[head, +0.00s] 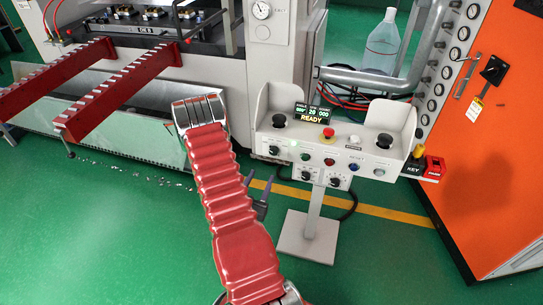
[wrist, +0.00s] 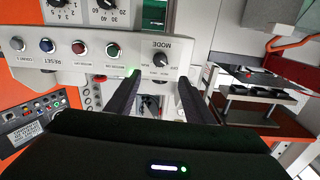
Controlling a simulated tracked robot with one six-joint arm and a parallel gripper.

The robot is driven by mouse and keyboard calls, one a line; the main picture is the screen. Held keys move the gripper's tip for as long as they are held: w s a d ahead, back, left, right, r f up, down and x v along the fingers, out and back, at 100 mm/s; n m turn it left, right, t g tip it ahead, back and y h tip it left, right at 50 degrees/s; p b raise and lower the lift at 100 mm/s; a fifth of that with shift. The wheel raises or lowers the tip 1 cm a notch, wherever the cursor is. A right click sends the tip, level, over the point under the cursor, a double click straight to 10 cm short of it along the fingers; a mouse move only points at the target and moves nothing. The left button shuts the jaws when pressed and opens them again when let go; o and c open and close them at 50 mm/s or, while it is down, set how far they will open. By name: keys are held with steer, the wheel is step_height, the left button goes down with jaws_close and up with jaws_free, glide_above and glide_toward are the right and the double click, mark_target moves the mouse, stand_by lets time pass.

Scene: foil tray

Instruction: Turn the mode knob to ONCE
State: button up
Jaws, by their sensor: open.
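The mode knob (wrist: 160,59) is a small black knob on the light grey console face, beside the printed word MODE, which appears upside down in the wrist view. It also shows at the left end of the console front in the head view (head: 274,150). The small position labels and the pointer direction are too small to read. My gripper (wrist: 160,79) is open and empty, its two dark fingers spread on either side of the knob in the picture, apparently apart from it. In the head view my gripper (head: 259,181) is partly hidden behind my red arm, below the knob.
A green button (wrist: 112,50), a red button (wrist: 78,47) and a blue reset button (wrist: 47,45) sit in the knob's row. Two dial knobs (head: 320,178) are below. A red mushroom button (head: 328,132) and display (head: 312,113) are on top. An orange cabinet (head: 500,130) stands right.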

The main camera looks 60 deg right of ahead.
mark_target(273, 153)
steer(key=d, duration=0.4)
steer(key=w+d, duration=0.1)
steer(key=d, duration=0.8)
steer(key=shift+w+d, duration=0.25)
steer(key=shift+w, duration=0.1)
